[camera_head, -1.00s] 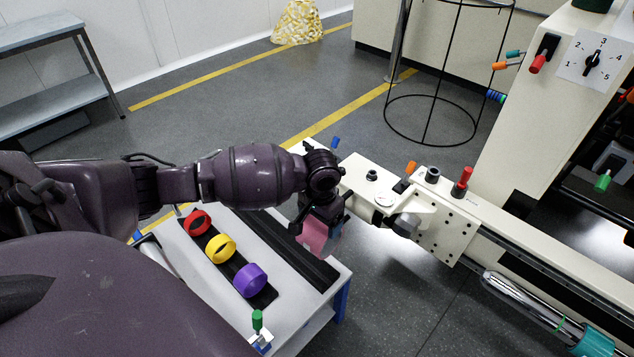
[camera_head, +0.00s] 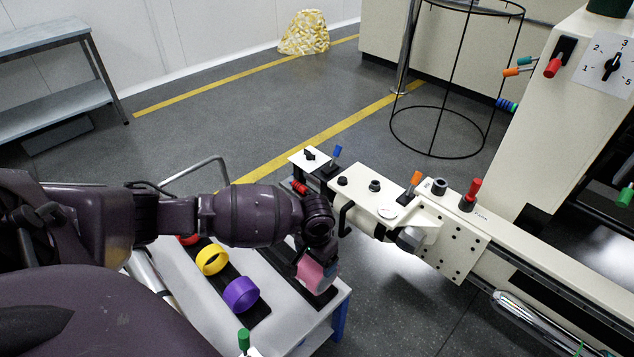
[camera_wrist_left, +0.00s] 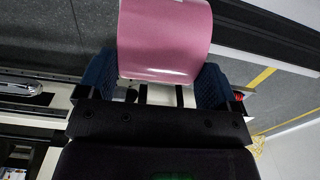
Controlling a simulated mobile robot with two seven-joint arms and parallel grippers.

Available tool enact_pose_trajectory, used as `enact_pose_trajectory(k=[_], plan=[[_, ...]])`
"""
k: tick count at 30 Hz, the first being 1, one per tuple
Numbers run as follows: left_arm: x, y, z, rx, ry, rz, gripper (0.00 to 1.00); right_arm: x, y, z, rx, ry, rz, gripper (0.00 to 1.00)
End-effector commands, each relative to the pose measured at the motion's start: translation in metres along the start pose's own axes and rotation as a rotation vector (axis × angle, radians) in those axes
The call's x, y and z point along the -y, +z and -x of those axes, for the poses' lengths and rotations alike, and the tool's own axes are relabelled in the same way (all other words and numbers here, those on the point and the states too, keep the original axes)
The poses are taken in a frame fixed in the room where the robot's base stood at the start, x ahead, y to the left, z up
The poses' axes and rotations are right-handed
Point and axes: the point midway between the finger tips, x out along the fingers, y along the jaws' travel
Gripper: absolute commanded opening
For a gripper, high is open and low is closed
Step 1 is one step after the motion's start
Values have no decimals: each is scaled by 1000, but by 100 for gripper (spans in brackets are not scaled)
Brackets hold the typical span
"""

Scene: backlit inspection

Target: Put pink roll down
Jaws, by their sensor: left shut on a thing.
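The pink roll (camera_head: 312,273) is held in my left gripper (camera_head: 318,262), over the right end of the small white table. In the left wrist view the pink roll (camera_wrist_left: 165,42) sits between the two blue finger pads of the left gripper (camera_wrist_left: 155,80), which is shut on it. Whether the roll touches the surface below cannot be told. A yellow roll (camera_head: 212,259) and a purple roll (camera_head: 241,295) stand on a black strip on the table, left of the gripper. A red roll (camera_head: 188,239) is mostly hidden behind my arm. My right gripper is out of view.
The white table (camera_head: 285,325) has a second black strip (camera_head: 275,258) near the gripper. A cream machine (camera_head: 460,235) with knobs and levers stands close on the right. A black wire frame (camera_head: 440,130) stands behind it. Open grey floor lies beyond the table.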

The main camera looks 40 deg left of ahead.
Motion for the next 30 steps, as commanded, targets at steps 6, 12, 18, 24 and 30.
enact_pose_trajectory(k=[6, 12, 18, 24, 30], plan=[[-1, 5, -44, 14, 2, 0, 61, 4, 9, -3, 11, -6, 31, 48], [0, 1, -47, 3, 0, 0, 57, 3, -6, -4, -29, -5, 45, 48], [0, 1, -47, 2, 0, 0, 57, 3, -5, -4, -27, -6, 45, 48], [0, 2, -48, 3, 0, 0, 100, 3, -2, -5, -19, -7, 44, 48], [0, 2, -46, 3, 0, 0, 100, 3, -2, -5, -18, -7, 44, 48]])
